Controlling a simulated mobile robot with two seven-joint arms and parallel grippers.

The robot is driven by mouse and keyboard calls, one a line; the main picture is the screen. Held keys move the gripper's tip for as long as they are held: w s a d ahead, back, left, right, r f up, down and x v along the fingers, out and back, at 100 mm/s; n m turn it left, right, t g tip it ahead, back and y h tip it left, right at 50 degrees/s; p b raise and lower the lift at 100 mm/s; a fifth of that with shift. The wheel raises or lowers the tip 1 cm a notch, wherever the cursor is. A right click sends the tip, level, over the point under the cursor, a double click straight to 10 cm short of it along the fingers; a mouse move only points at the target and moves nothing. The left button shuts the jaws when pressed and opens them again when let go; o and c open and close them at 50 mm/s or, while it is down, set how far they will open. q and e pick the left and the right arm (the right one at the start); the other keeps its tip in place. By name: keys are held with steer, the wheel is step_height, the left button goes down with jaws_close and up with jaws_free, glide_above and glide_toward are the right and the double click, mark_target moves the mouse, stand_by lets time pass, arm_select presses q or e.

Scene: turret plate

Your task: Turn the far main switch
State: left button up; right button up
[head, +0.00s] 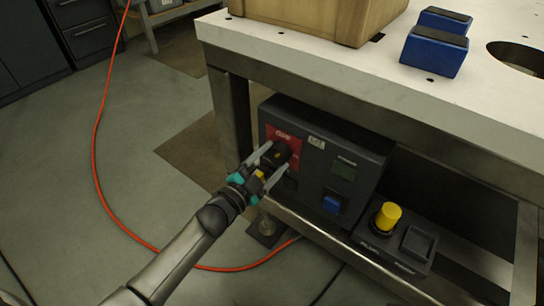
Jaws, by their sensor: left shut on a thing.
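A dark control box (330,140) sits on the lower shelf under a white-topped table. On its left part is a red plate (283,134) with a black rotary switch (282,153). My left gripper (272,163) reaches up from lower left, and its two fingers are shut on the switch, one on each side. The fingers and wrist hide part of the switch, so its exact angle is hard to read. My right gripper is not in view.
The box also has a small display (344,171) and a blue button (332,205). A yellow knob (388,215) stands on a lower unit to the right. The table edge (370,95) overhangs the box. Blue blocks (434,50) and a wooden crate (312,20) stand on top. An orange cable (97,130) crosses the floor.

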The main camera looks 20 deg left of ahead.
arm_select(q)
steer(key=m, duration=0.2)
steer(key=shift+m, duration=0.4)
steer(key=m, duration=0.3)
steer(key=shift+f+m, duration=0.1)
steer(key=shift+m, duration=0.2)
steer(key=m, duration=0.3)
steer(key=shift+b, duration=0.3)
steer(key=shift+m, duration=0.8)
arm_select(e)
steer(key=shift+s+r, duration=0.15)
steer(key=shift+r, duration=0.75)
arm_select(q)
steer(key=o, duration=1.3)
steer(key=shift+o, duration=0.2)
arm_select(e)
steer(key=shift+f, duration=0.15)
arm_select(q)
steer(key=shift+s, duration=0.1)
